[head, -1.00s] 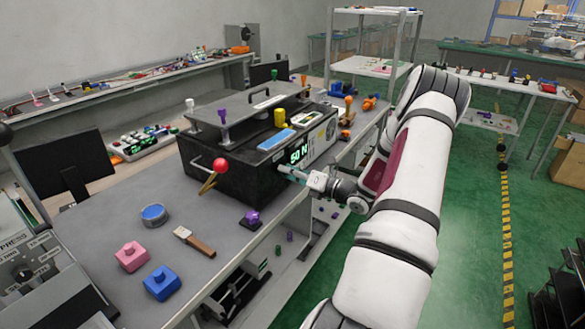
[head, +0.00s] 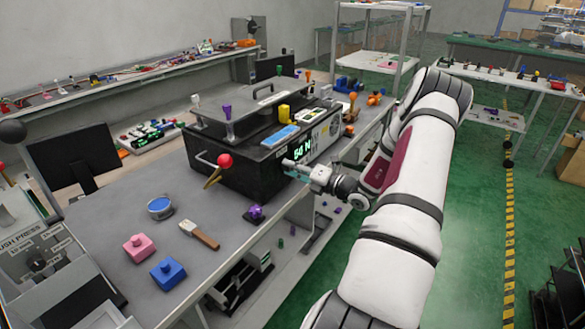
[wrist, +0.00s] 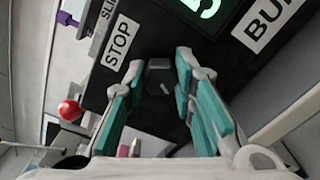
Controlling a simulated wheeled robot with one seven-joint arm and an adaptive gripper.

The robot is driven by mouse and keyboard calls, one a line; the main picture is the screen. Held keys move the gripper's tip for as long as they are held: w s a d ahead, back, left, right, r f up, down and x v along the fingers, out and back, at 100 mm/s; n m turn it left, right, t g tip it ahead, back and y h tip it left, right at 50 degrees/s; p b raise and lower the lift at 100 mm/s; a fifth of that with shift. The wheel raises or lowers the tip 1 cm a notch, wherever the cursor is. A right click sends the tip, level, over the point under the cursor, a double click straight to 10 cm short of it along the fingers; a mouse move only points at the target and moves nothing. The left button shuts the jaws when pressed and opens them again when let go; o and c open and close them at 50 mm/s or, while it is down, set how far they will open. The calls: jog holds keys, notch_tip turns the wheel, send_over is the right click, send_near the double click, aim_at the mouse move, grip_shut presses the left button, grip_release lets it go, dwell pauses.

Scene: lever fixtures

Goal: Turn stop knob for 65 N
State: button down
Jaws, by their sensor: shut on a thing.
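A black box (head: 236,172) on the workbench has a lit green display (head: 302,147) on its front, which seems to read 54 N, though the first digit is blurred. In the wrist view a dark stop knob (wrist: 159,88) with a pale mark sits on the black panel beside the white STOP label (wrist: 121,43). My gripper (head: 294,167) is at the box's front, below the display. Its teal-padded fingers (wrist: 160,72) stand either side of the knob and are shut on it. In the head view the knob is hidden by the gripper.
A red-balled lever (head: 224,161) stands at the box's left end, and it shows in the wrist view (wrist: 69,110). A purple knob (head: 255,212), a brush (head: 199,237) and pink (head: 138,247) and blue (head: 168,273) blocks lie on the bench.

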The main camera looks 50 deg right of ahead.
jog(key=c, duration=1.3)
grip_release()
jog(key=shift+c, duration=0.2)
jog(key=shift+s, duration=0.15)
jog(key=s+d, duration=0.1)
jog(key=s, duration=1)
jog(key=shift+s, duration=0.4)
